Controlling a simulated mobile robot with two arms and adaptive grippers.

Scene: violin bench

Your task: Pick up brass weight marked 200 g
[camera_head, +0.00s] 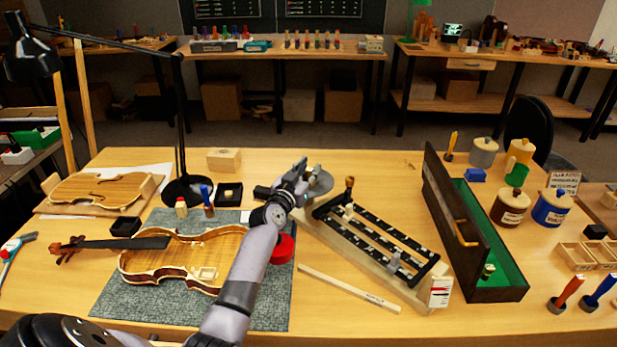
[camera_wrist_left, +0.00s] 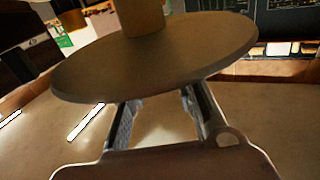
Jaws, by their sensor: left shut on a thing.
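My left gripper (camera_head: 300,180) reaches to a grey round plate (camera_head: 322,184) at the table's middle. A small cylinder (camera_head: 316,170) stands on the plate. In the left wrist view the round plate (camera_wrist_left: 200,62) looks brown, with the cylinder (camera_wrist_left: 145,17) on top. There the left gripper (camera_wrist_left: 155,105) has both fingers running under the plate's near edge. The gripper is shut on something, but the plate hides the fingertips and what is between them. No 200 g mark is readable on any piece. My right gripper is out of view.
A black slotted rack (camera_head: 375,238) on a wooden base lies right of the plate. Beyond it is an open dark case (camera_head: 470,262) with green lining. A violin body (camera_head: 185,262) lies on a grey mat (camera_head: 265,318) at left. A lamp stands behind it.

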